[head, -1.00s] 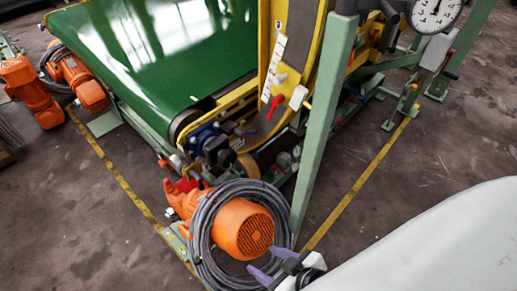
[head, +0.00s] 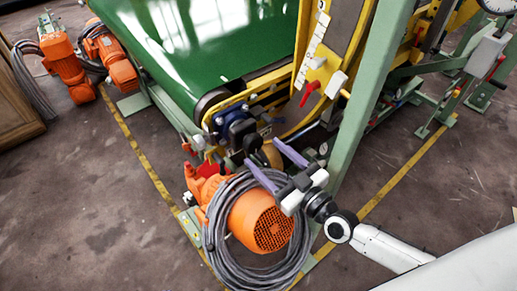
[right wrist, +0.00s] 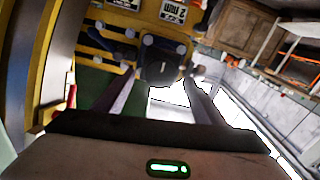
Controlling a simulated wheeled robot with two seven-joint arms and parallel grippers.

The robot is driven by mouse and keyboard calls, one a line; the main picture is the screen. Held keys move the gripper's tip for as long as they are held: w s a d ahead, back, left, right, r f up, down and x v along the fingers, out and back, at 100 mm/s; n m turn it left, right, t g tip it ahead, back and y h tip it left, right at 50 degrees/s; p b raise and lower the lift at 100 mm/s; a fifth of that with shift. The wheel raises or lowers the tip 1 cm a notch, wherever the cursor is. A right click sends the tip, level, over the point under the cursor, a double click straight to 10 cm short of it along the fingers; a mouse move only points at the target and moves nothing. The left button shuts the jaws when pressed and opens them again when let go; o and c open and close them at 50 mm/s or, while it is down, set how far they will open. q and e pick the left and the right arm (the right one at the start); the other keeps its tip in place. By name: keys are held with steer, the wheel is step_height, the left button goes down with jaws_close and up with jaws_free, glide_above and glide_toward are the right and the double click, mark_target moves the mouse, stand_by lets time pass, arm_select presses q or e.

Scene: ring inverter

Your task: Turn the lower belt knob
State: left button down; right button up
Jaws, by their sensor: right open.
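The lower belt knob looks like the black knob (head: 241,132) beside a blue bearing block (head: 228,121) at the lower corner of the green belt. In the right wrist view a dark rounded knob (right wrist: 160,70) shows between and beyond the fingertips. My right gripper (head: 263,154) is open, its two purple fingers pointing up and left toward the knob, just below and right of it. In the right wrist view its fingers (right wrist: 160,82) stand apart with nothing gripped. I cannot tell whether they touch the knob. My left gripper is not in view.
An orange motor (head: 260,220) wrapped in a grey cable coil (head: 216,240) lies just below my right gripper. A green post (head: 372,90) stands close to its right. A red lever (head: 310,93) sticks out above. Open floor lies at the lower left.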

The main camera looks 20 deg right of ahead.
mark_target(256, 147)
steer(key=shift+x, duration=1.95)
steer(key=shift+s, duration=0.1)
steer(key=c, duration=1.1)
steer(key=shift+o, duration=0.2)
